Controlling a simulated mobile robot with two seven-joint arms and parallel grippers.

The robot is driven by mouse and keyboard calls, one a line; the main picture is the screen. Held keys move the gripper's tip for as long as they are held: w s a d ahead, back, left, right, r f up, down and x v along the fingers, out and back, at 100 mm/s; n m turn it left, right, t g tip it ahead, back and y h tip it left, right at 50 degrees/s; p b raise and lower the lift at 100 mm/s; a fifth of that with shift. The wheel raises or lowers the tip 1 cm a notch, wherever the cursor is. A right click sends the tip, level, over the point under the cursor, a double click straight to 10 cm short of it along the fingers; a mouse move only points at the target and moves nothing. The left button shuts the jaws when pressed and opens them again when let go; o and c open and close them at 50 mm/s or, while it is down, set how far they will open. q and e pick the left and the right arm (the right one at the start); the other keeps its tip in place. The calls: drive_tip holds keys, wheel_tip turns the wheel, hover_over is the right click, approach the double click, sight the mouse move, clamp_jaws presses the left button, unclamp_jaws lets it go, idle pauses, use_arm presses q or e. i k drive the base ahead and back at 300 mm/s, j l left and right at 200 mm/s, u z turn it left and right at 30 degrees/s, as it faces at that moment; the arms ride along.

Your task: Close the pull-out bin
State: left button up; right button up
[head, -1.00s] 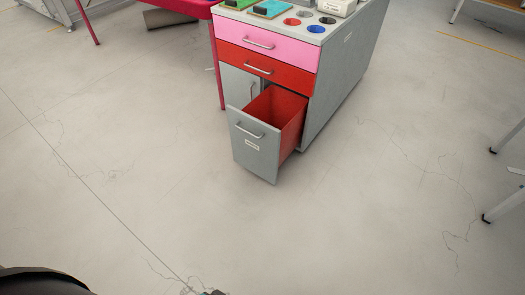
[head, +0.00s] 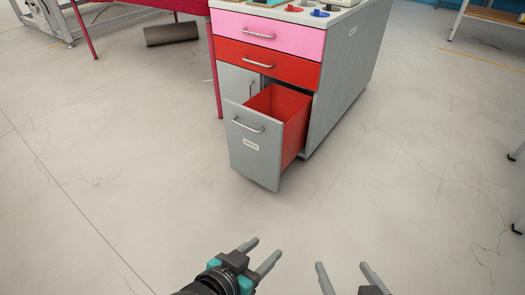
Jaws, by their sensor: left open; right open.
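The pull-out bin (head: 254,152) is a grey-fronted drawer with a red inside at the bottom of the cabinet (head: 345,80). It stands pulled out toward me, with a metal handle (head: 248,126) and a small white label on its front. My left gripper (head: 264,251) is open and empty, in front of the bin and apart from it, low in the picture. My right gripper (head: 342,275) is open and empty at the bottom edge, to the right of the left one; its arm is out of the picture.
A pink drawer (head: 285,35) and a red drawer (head: 285,68) above the bin are shut. A red table (head: 150,5) stands behind left, with a dark roll (head: 171,34) on the floor beneath. Table legs stand at the right edge. The floor between me and the bin is clear.

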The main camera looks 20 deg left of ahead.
sight(266, 133)
drive_tip(key=i+j+u, duration=0.1)
drive_tip(key=i, duration=1.3)
